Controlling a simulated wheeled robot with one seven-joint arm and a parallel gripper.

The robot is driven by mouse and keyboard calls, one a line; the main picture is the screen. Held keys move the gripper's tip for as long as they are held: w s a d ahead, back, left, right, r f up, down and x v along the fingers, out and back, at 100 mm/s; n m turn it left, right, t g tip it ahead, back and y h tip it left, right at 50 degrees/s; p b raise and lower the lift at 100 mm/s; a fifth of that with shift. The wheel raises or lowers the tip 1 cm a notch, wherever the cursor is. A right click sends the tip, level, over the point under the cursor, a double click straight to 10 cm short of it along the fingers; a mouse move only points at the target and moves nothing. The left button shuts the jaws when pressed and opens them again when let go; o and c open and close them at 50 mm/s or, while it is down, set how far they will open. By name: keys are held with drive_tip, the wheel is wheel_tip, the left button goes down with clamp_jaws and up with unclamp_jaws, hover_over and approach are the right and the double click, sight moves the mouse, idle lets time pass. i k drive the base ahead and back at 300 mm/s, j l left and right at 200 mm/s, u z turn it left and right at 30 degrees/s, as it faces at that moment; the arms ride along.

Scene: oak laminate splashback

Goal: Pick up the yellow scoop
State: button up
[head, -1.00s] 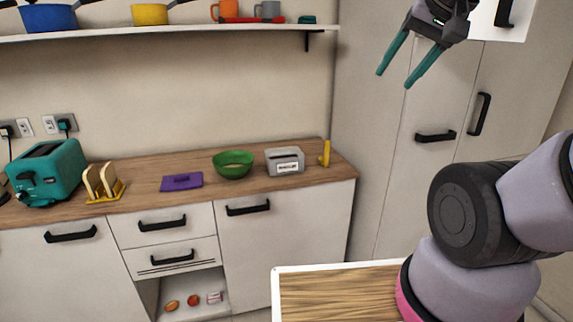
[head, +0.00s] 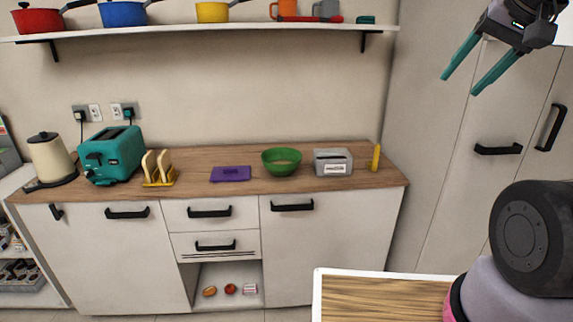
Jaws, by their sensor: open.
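A slim yellow object (head: 375,158), seemingly the yellow scoop, stands upright at the right end of the wooden worktop (head: 200,190). It is just right of a grey box-shaped container (head: 333,162) with a white label. Its lower end is too small to make out clearly. My gripper (head: 461,86) is high at the upper right, in front of the tall cabinet. Its two teal fingers are apart with nothing between them. It is well away from the yellow object.
A green bowl (head: 281,162), purple item (head: 231,174), yellow toast rack (head: 158,169), teal toaster (head: 111,155) and kettle (head: 52,160) stand along the worktop. A shelf (head: 200,29) with pans and mugs hangs above. A wood-topped surface (head: 390,298) is in front at lower right.

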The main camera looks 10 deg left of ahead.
sight(372, 165)
drive_tip(key=i+l+u, duration=0.15)
drive_tip(key=i+u, duration=0.2)
drive_tip(key=i, duration=0.7)
